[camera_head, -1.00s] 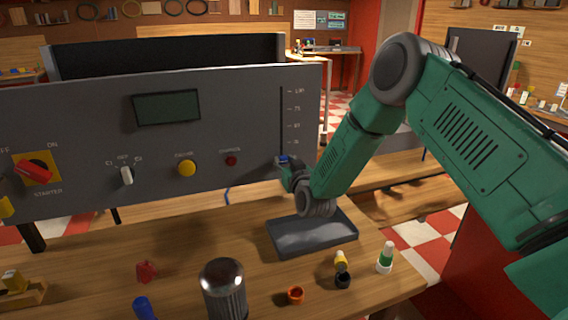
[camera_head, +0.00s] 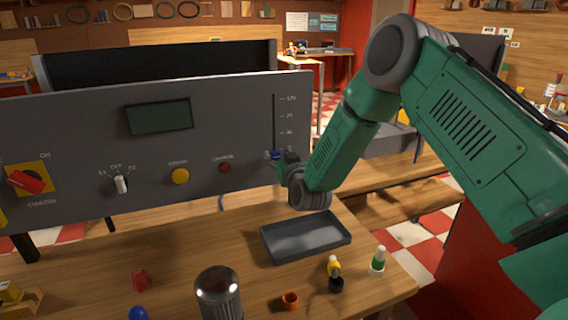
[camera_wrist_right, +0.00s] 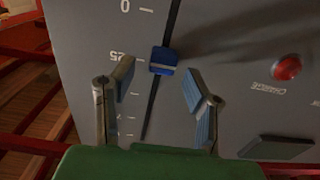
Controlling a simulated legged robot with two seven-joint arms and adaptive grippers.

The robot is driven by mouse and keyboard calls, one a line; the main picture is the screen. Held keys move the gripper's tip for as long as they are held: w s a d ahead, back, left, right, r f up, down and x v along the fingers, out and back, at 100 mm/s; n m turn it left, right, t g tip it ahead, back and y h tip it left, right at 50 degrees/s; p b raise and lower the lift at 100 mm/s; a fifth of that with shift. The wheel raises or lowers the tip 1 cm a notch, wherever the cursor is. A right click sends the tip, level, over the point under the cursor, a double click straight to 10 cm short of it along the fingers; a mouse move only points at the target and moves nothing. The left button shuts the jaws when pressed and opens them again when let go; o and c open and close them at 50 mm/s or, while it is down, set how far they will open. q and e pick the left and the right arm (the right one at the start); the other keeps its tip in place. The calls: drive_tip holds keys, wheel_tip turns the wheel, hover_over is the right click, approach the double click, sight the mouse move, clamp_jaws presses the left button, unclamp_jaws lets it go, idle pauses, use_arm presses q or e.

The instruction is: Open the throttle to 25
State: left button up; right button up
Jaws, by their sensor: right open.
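The throttle is a slider with a blue knob (camera_wrist_right: 163,61) on a dark vertical slot in the grey panel (camera_head: 90,110). In the right wrist view, the scale appears upside down, and the knob sits level with the 25 mark, with 0 further up the picture. My right gripper (camera_wrist_right: 158,70) is open, its two fingers on either side of the slot close to the knob, with visible gaps to it. In the head view, my right gripper (camera_head: 277,156) is at the lower part of the slot, largely covering the knob. My left gripper is not in view.
The panel also holds a red starter switch (camera_head: 26,181), a white selector (camera_head: 121,184), a yellow button (camera_head: 180,176), a red button (camera_head: 225,168) and a display (camera_head: 160,117). A grey tray (camera_head: 306,238), a metal cylinder (camera_head: 219,294) and small bottles lie on the table below.

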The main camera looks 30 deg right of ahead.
drive_tip(key=v, duration=1.1)
drive_tip(key=shift+s, duration=0.15)
drive_tip(key=shift+d+f, duration=0.1)
drive_tip(key=shift+d, duration=0.05)
